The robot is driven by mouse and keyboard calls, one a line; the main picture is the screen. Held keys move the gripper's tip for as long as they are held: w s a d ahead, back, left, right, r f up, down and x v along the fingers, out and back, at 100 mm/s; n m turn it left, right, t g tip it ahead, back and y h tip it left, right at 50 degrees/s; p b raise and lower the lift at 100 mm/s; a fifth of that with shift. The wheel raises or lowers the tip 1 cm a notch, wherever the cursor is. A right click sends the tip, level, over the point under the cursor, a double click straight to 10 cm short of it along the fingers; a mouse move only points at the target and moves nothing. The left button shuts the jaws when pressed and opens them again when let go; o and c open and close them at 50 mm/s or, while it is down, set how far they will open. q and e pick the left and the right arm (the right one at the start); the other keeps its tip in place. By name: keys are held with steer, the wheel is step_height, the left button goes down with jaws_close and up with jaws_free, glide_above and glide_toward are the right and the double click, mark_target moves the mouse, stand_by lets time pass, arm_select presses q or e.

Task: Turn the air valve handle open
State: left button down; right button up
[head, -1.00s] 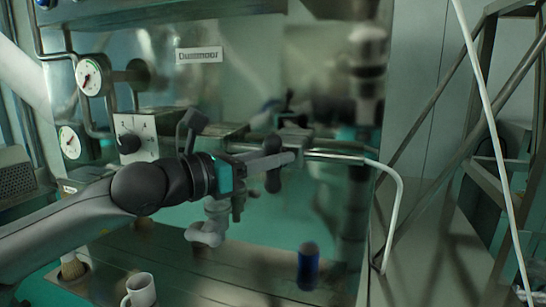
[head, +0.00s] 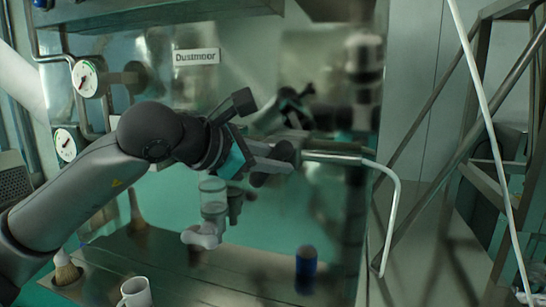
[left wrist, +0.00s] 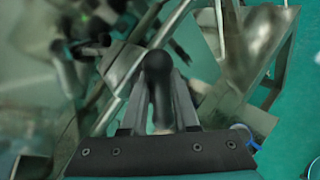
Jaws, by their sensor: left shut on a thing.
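The air valve handle (left wrist: 158,85) is a dark, round-ended lever. In the left wrist view it stands between the two grey fingers of my left gripper (left wrist: 158,100), which is shut on it. In the head view my left gripper (head: 282,153) reaches in from the left, tilted, at the valve near the pale air pipe (head: 335,158). The dark handle shows partly between and below the fingers there. The valve body is mostly hidden behind the gripper. My right gripper is not in view.
Two round gauges (head: 86,78) are on the left of the shiny panel. A clear filter bowl (head: 212,195) hangs below my left wrist. A white mug (head: 136,292), a brush (head: 67,270) and a blue cylinder (head: 306,268) stand on the ledge. A metal frame (head: 475,150) stands at right.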

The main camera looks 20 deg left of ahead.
arm_select(q)
steer(key=m+y, duration=0.1)
steer(key=m, duration=0.1)
steer(key=y, duration=0.1)
steer(key=shift+d+f+m+g+y, duration=0.2)
steer(key=shift+d+m+g+y, duration=0.1)
steer(key=shift+m, duration=0.1)
steer(key=m+y+b, duration=0.2)
steer(key=y, duration=0.1)
steer(key=shift+f+m+y, duration=0.3)
steer(key=shift+f+m, duration=0.05)
steer(key=shift+m, duration=0.05)
steer(key=c, duration=0.7)
jaws_free()
steer(key=shift+b+v, duration=0.75)
steer(key=shift+v, duration=6.85)
